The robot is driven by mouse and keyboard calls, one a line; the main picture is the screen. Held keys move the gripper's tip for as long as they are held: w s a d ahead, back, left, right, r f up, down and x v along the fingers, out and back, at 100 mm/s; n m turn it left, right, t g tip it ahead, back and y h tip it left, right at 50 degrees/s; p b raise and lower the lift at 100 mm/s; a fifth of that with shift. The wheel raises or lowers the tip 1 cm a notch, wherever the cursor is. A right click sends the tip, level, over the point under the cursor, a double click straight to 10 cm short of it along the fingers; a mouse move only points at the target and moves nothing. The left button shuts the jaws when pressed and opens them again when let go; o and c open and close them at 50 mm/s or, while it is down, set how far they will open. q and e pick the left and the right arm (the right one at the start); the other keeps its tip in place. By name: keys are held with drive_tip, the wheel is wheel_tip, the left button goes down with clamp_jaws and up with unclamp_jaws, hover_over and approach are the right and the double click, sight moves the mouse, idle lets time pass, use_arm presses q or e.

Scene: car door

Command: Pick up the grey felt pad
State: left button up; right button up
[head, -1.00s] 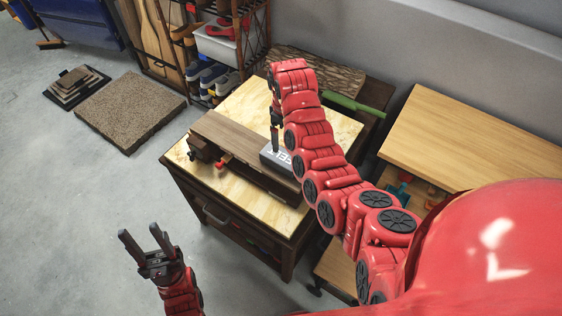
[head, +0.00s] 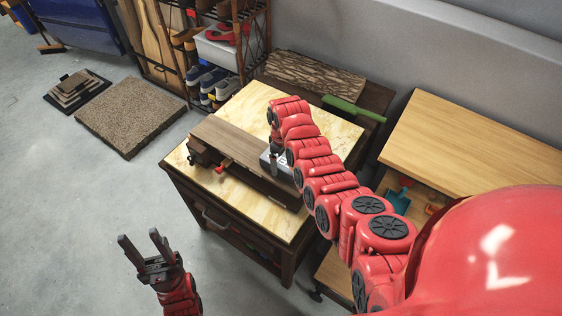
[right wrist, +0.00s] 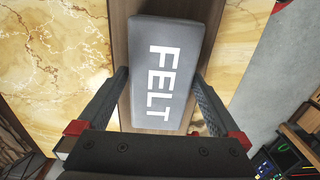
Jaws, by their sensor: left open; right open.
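The grey felt pad (right wrist: 183,45) with white FELT lettering lies on a brown wooden board in the right wrist view. In the head view the pad (head: 283,168) is partly hidden by my right arm. My right gripper (right wrist: 161,85) is open, with one finger on each side of the pad's near part. I cannot tell whether the fingers touch it. In the head view its fingers are mostly hidden above the pad. My left gripper (head: 146,241) is open and empty, over the floor at lower left, away from the table.
The brown board (head: 235,143) lies across a marble-topped table (head: 250,102) with a red-handled clamp (head: 223,165). A shelf with shoes (head: 213,82) stands at the back, and a light wooden bench (head: 470,130) at right.

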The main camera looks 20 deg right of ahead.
drive_tip(key=shift+f, duration=0.15)
drive_tip(key=c, duration=1.1)
